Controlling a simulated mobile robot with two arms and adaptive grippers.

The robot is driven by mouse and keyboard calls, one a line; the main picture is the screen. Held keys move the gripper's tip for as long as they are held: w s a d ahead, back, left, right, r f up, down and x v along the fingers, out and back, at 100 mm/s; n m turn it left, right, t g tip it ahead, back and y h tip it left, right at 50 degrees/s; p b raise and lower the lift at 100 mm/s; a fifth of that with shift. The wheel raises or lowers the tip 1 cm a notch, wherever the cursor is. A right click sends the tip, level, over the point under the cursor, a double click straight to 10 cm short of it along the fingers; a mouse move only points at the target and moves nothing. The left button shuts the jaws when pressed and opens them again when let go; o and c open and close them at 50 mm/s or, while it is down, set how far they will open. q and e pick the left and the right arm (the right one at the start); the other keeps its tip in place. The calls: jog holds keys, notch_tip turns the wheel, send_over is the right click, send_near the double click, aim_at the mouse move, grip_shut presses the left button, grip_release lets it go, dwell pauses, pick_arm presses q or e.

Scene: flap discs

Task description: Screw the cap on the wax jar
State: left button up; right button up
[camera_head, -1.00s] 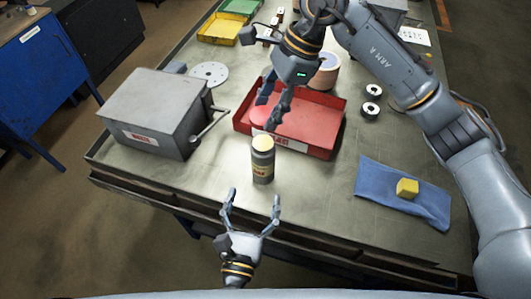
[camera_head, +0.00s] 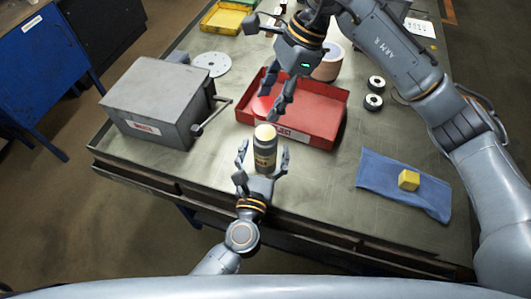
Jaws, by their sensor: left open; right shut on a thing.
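The wax jar (camera_head: 266,158), dark with a yellowish label and a pale cream top, stands upright on the bench in front of the red tray. My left gripper (camera_head: 264,154) is open, with one finger on each side of the jar; I cannot tell if they touch it. My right gripper (camera_head: 270,108) is above the front left of the red tray, beyond the jar. It is shut on a rounded salmon-red thing that looks like the cap (camera_head: 261,106), partly hidden by the fingers and hard to separate from the tray.
The red tray (camera_head: 325,135) lies close behind the jar. A grey metal box (camera_head: 155,95) with a side lever stands at left. A blue cloth (camera_head: 410,190) with a yellow block (camera_head: 408,180) lies at right. The bench between is clear.

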pick_arm(q)
jog(key=shift+w+d, duration=0.1)
jog(key=shift+w, duration=0.35)
pick_arm(e)
jog(key=shift+s, duration=0.1)
pick_arm(q)
grip_shut()
pick_arm(e)
send_over(266, 132)
jog(key=d, duration=0.1)
jog(key=shift+f, duration=2.45)
jog(key=shift+f, duration=0.9)
jog(key=shift+f, duration=0.55)
